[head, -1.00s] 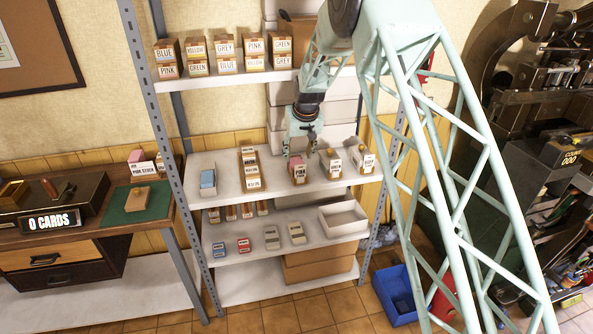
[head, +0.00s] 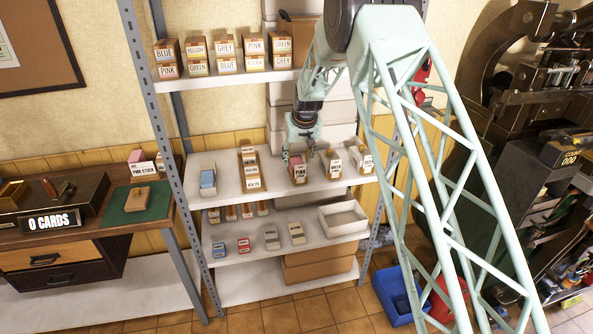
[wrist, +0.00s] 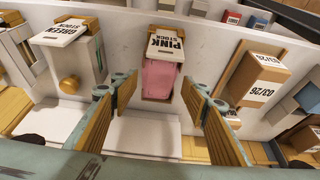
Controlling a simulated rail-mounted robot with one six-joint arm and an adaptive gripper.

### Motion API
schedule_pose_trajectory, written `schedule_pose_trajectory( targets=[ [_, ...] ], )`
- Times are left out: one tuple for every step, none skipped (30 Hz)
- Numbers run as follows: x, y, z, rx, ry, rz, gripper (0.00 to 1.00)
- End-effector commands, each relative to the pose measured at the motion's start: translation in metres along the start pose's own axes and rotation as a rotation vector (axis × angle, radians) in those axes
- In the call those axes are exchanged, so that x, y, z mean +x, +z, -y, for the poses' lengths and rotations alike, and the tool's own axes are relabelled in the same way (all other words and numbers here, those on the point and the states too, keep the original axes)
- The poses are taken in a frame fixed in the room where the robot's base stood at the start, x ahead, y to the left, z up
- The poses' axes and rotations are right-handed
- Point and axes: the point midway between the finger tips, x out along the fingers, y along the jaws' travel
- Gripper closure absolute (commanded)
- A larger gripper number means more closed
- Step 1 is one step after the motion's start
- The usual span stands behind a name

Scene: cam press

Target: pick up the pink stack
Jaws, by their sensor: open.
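The pink stack (wrist: 158,78) sits in a box with a tilted white "PINK STOCK" label (wrist: 163,40) in the wrist view. In the head view, the box labelled PINK (head: 299,172) stands on the middle shelf, and the pink is partly hidden by my gripper. My gripper (wrist: 159,88) is open and empty, with one yellow-ribbed finger on each side of the pink stack in the picture. I cannot tell whether the fingers touch the box. In the head view my gripper (head: 298,150) hangs just over this box.
A green-stock box (wrist: 75,50) stands to the left in the wrist view, and a wooden box with a date label (wrist: 258,78) to the right. The middle shelf (head: 225,165) also holds a blue stack (head: 208,180). An upper shelf (head: 190,82) with labelled boxes is above.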

Motion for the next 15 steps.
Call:
schedule_pose_trajectory(
  targets=[
    [0.005,0.0,0.0,0.0,0.0,0.0,0.58],
    [0.009,0.0,0.0,0.0,0.0,0.001,0.58],
    [0.013,0.001,0.0,0.0,0.0,0.001,0.58],
    [0.016,0.001,0.0,0.0,0.0,0.002,0.58],
    [0.018,0.001,0.0,0.0,0.0,0.002,0.58],
    [0.021,0.001,0.0,0.0,0.0,0.002,0.58],
    [0.024,0.0,0.0,0.0,0.0,0.001,0.58],
    [0.025,0.0,0.0,0.0,0.0,0.001,0.58],
    [0.028,0.0,0.0,0.0,0.0,0.001,0.58],
    [0.029,0.0,0.0,0.0,0.0,0.0,0.58],
    [0.03,0.0,0.0,0.0,0.0,0.0,0.58],
    [0.032,0.0,0.0,0.0,0.0,0.0,0.58],
    [0.033,0.0,0.0,0.0,0.0,0.001,0.58],
    [0.033,0.0,0.0,0.0,0.0,0.001,0.58],
    [0.033,0.0,0.0,0.0,0.0,0.001,0.58]
  ],
)
